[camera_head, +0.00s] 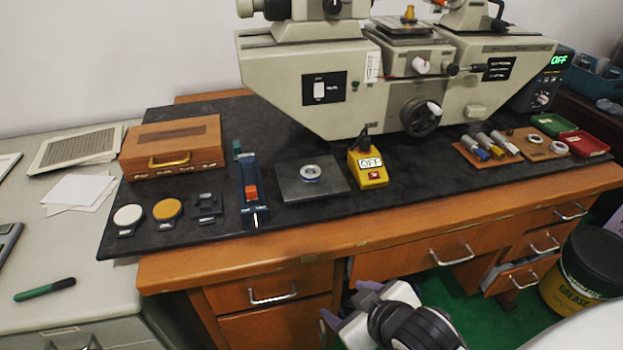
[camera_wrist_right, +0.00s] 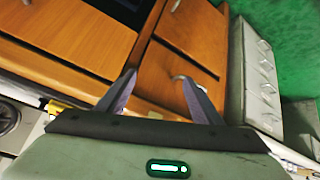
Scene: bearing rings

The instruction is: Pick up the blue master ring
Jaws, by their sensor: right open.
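A small pale ring with a bluish rim (camera_head: 311,172) lies flat on a dark grey square plate (camera_head: 292,190) on the black mat; it looks like the blue master ring. My right gripper (camera_head: 346,303) is in front of the desk's drawers, below the desktop edge and well apart from the ring. In the right wrist view its two fingers (camera_wrist_right: 159,80) are spread with nothing between them, and the ring does not show there. My left gripper is not in view.
A yellow switch box (camera_head: 369,168) stands right of the plate, and a blue upright tool (camera_head: 250,192) stands left. The large measuring machine (camera_head: 345,85) rises behind. A wooden board (camera_head: 483,158) with several cylinders and rings lies right. The desktop edge (camera_head: 330,226) lies between gripper and plate.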

